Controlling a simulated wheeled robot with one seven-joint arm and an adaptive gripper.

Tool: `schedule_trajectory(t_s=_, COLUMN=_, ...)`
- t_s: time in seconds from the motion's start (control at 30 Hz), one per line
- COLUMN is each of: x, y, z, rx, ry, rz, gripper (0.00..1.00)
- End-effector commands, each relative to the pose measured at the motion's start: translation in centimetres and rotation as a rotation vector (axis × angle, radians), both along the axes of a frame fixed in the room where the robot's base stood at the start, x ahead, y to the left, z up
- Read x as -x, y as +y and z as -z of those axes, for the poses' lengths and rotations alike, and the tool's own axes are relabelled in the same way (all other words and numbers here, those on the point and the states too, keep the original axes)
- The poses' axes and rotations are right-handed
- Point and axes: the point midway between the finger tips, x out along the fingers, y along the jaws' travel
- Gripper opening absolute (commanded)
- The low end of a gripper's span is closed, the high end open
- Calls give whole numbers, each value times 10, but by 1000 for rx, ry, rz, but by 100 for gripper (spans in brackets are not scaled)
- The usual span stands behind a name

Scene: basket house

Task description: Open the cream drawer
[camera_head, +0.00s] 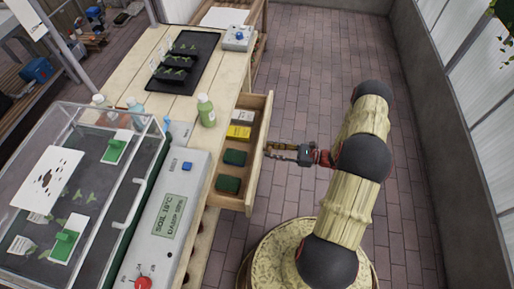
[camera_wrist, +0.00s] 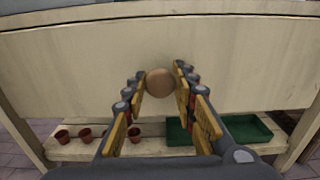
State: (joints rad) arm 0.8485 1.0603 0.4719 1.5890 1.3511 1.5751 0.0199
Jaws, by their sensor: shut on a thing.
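The cream drawer (camera_head: 262,135) is pulled out from the right side of the wooden bench. Inside it lie a white packet (camera_head: 244,116), a yellow packet (camera_head: 239,132) and dark green blocks (camera_head: 229,185). In the wrist view the drawer's cream front (camera_wrist: 80,65) fills the upper picture, with a round brown knob (camera_wrist: 160,83) in its middle. My gripper (camera_wrist: 162,90) is shut on the knob, one finger on each side. In the head view my gripper (camera_head: 275,151) reaches the drawer front from the right; the knob is hidden there.
Below the drawer, a shelf holds small red pots (camera_wrist: 85,134) and a green tray (camera_wrist: 235,130). The brick floor (camera_head: 320,70) is clear at the upper right.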

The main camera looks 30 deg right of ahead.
Motion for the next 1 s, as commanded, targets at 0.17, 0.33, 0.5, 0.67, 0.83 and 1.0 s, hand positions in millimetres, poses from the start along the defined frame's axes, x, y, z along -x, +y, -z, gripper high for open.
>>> schedule_trajectory(t_s=0.17, x=17, y=-25, z=0, rx=1, ry=-1, rz=2, gripper=0)
schedule_trajectory(t_s=0.33, x=26, y=-37, z=0, rx=1, ry=-1, rz=1, gripper=0)
schedule_trajectory(t_s=0.5, x=30, y=-42, z=0, rx=1, ry=-1, rz=0, gripper=0)
schedule_trajectory(t_s=0.67, x=30, y=-42, z=0, rx=1, ry=-1, rz=0, gripper=0)
schedule_trajectory(t_s=0.83, x=30, y=-42, z=0, rx=1, ry=-1, rz=0, gripper=0)
schedule_trajectory(t_s=1.0, x=30, y=-42, z=0, rx=1, ry=-1, rz=0, gripper=36)
